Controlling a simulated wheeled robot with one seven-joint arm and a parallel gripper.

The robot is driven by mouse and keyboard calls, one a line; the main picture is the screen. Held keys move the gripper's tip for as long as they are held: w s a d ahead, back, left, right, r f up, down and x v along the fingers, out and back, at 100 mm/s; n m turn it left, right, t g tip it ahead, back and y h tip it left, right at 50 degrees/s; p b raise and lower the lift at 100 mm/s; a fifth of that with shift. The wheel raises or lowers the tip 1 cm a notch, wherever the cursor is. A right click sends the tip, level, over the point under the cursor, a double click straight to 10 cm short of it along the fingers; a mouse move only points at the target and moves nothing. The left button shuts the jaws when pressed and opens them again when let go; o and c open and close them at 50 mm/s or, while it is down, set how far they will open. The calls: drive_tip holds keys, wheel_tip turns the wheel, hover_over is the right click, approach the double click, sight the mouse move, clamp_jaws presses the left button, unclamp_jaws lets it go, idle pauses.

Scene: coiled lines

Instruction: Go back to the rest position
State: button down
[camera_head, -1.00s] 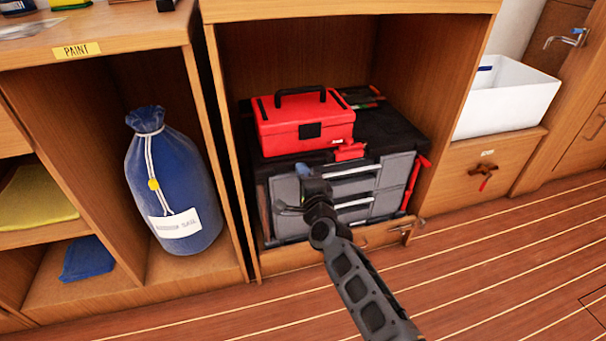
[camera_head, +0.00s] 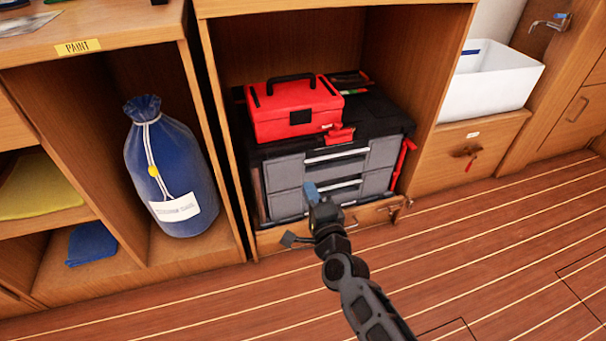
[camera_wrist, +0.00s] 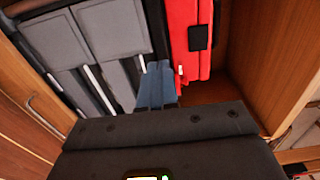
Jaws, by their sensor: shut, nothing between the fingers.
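My gripper (camera_head: 311,190) is in front of the grey drawer unit, low in the head view, with its blue fingers together and nothing between them. In the wrist view the blue fingers (camera_wrist: 157,84) show side by side, closed. The black and grey drawer unit (camera_head: 284,174) stands in the open cupboard with its drawers shut. It also shows in the wrist view (camera_wrist: 107,32). A red toolbox (camera_head: 272,121) with a black handle sits on top of the unit and appears as a red block in the wrist view (camera_wrist: 189,55). I cannot tell if the gripper touches the unit.
A blue sail bag (camera_head: 172,180) stands in the left compartment. A white basin (camera_head: 489,88) is at the right above a wooden drawer. The wooden cupboard side (camera_head: 433,110) bounds the opening. The striped wooden floor (camera_head: 480,230) is clear at the right.

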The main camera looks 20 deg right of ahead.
drive_tip(key=s+d+f+n, duration=0.2)
drive_tip(key=s+f+n, duration=0.15)
drive_tip(key=s, duration=0.95)
drive_tip(key=s+d+r+n+g, duration=0.1)
drive_tip(key=s+r+n, duration=0.25)
drive_tip(key=s, duration=0.65)
drive_tip(key=s+d+r+n+g, duration=0.1)
drive_tip(key=s+r+n, duration=0.25)
drive_tip(key=s, duration=0.55)
drive_tip(key=s+d+r+n, duration=0.1)
drive_tip(key=s+r+n, duration=0.25)
drive_tip(key=s, duration=0.65)
drive_tip(key=s+r+n+g, duration=0.1)
drive_tip(key=s+r+n, duration=0.3)
drive_tip(key=s+r, duration=0.25)
wheel_tip(320, 180, up, 26)
drive_tip(key=p, duration=2.5)
drive_tip(key=shift+a+p, duration=0.2)
drive_tip(key=shift+p, duration=0.15)
drive_tip(key=shift+w+f, duration=0.1)
